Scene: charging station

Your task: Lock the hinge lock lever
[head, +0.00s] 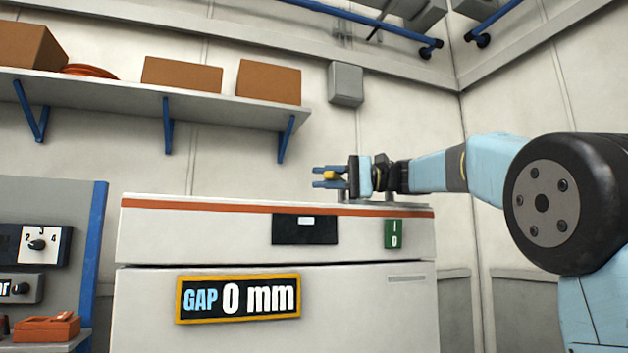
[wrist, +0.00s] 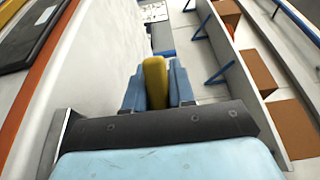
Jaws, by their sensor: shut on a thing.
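In the wrist view the yellow handle (wrist: 155,82) stands between the two blue fingers. My gripper (head: 319,177) reaches in from the right, its fingers pointing left, and is shut on the handle; it also shows in the wrist view (wrist: 157,72). The lever's base and pivot are hidden behind the gripper and the cabinet's top edge, so I cannot tell its angle.
The cabinet front carries a display (head: 238,298) reading "GAP 0 mm", a black panel (head: 305,229) and a green plate (head: 391,234). A wall shelf (head: 150,95) with brown boxes (head: 268,81) hangs above and left. A panel with a dial (head: 38,244) stands at the left.

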